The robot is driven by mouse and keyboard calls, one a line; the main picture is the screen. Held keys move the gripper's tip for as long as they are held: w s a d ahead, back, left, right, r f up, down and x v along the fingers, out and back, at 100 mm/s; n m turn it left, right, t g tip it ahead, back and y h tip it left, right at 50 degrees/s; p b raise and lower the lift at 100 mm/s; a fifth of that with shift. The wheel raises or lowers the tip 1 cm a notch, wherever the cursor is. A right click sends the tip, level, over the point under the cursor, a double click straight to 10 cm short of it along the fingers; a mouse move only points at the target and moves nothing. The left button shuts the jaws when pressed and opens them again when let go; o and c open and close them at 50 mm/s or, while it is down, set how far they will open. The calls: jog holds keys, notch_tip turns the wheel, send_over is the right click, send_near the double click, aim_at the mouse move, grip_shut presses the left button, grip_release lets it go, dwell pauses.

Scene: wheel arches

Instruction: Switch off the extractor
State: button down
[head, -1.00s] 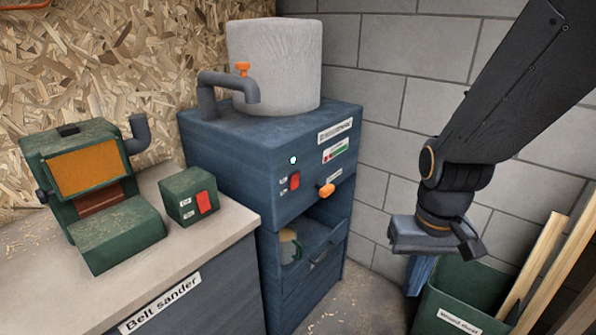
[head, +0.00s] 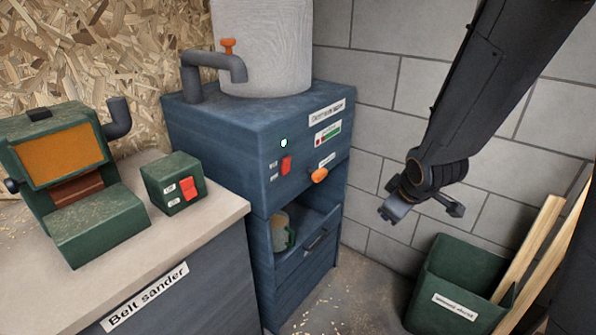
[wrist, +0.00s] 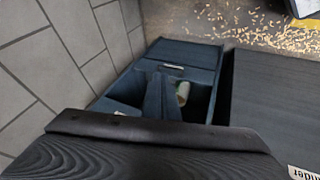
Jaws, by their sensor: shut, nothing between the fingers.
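The extractor (head: 215,140) is a dark blue cabinet with a pale drum (head: 262,50) on top. Its front carries a red rocker switch (head: 286,166), a small lamp (head: 284,143) glowing pale green above it, and an orange knob (head: 319,176) to the right. A gauge label (head: 328,134) with red and green bands is above the knob. My gripper (head: 394,209) is shut and empty, to the right of the cabinet front and apart from it, before the block wall. The wrist view looks down on a blue open compartment (wrist: 125,86); the switch is not identifiable there.
A green belt sander (head: 75,165) and a green box with a red switch (head: 174,184) sit on the bench (head: 222,215) at left. A mug (head: 282,232) is inside the cabinet's open lower bay. A green bin (head: 462,275) and planks (head: 528,245) stand at right.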

aim_at(288, 160)
jog(key=w+a+f+n+t+y+b, duration=0.25)
jog(key=w+a+n+t+y, duration=0.3)
jog(key=w+n, duration=0.45)
jog(key=s+a+r+n+y+b, duration=0.2)
jog(key=s+a+r+n+y, duration=0.1)
jog(key=n+y, duration=0.6)
jog(key=a+r, duration=0.1)
jog(key=a, duration=0.1)
jog(key=shift+a+r+n+y, duration=0.35)
jog(key=shift+a+r+n, duration=0.05)
jog(key=shift+s, duration=0.1)
jog(key=p+x, duration=0.1)
jog(key=x, duration=1.3)
jog(key=shift+p, duration=0.35)
